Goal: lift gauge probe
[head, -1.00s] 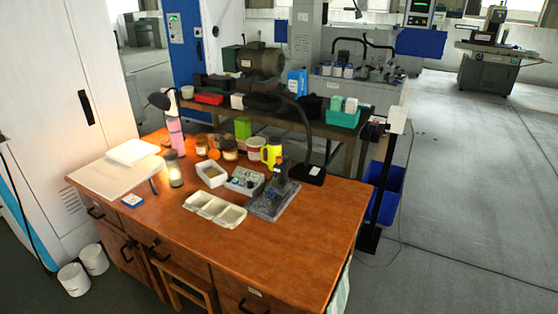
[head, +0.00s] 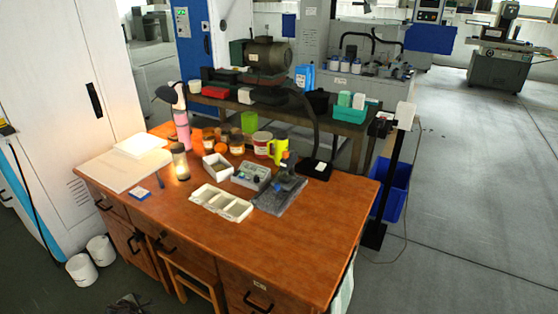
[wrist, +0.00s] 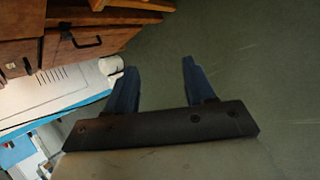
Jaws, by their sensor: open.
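On the wooden desk, a dark grey stone plate (head: 266,203) carries a small upright gauge stand (head: 285,172) with an orange spot near its top. A grey control box (head: 250,177) with knobs sits just left of it. I cannot make out the probe itself at this size. In the wrist view my gripper (wrist: 159,66) has two blue fingers spread apart with nothing between them. It is away from the stand, over the floor, with the desk's drawer front at upper left.
A white sectioned tray (head: 222,203), a small open box (head: 216,167), a glowing jar (head: 180,163), several jars and a yellow-green mug (head: 279,148) surround the box and plate. A black lamp base (head: 316,169) stands behind. The desk's front right is clear.

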